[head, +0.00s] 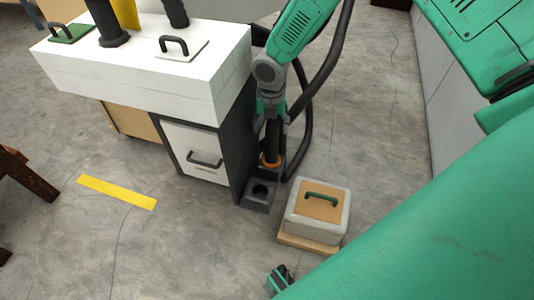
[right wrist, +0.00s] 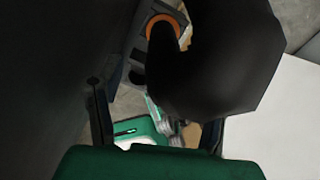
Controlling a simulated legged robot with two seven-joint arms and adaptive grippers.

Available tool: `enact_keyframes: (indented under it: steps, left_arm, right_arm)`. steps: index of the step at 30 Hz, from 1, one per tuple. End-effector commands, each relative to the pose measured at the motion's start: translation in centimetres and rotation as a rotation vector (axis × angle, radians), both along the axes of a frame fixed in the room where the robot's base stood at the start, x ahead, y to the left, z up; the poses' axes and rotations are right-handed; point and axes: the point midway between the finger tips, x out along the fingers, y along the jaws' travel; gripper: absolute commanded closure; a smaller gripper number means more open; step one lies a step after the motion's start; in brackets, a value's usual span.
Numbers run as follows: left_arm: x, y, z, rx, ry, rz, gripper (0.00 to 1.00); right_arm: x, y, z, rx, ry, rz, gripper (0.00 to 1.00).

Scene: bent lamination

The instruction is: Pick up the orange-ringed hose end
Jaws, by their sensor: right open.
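The orange-ringed hose end (head: 271,161) stands near upright at a dark grey holder (head: 257,204), beside the white cabinet. Its black upper part runs up between the fingers of my right gripper (head: 272,122). The gripper is open and points down around the black part, above the orange ring; I cannot tell whether a finger touches it. In the right wrist view the black hose (right wrist: 205,65) fills the middle, very close, and the orange ring (right wrist: 178,22) shows at the top.
A white-topped workbench (head: 150,72) with handles and dark posts stands left of the hose. A pale box (head: 318,226) with a green handle lies on the floor at right of the holder.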

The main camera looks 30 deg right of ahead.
Motion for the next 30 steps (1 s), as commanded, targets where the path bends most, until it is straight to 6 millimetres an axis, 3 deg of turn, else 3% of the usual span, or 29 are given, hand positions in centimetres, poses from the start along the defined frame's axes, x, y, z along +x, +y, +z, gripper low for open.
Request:
enact_keyframes:
  steps: [1,6,16,24,30]
  left_arm:
    - [0.0,0.0,-0.7,0.0,0.0,0.0,0.64]
    - [0.0,0.0,-1.7,0.0,0.0,0.0,0.64]
    - [0.0,0.0,-2.4,0.0,0.001,0.0,0.64]
    - [-0.1,0.0,-4.4,0.0,0.001,0.0,0.64]
    - [-0.1,0.0,-4.4,0.0,0.001,0.0,0.64]
  right_arm:
    - [-0.2,0.0,-1.6,-0.001,0.004,0.001,0.39]
    - [-0.2,0.0,-4.8,0.0,0.004,-0.001,0.39]
    - [-0.2,-0.1,-7.0,0.001,0.002,-0.003,0.39]
    - [-0.3,-0.4,-11.1,0.001,0.003,-0.003,0.39]
    - [-0.2,-0.4,-11.4,0.001,-0.001,-0.003,0.39]
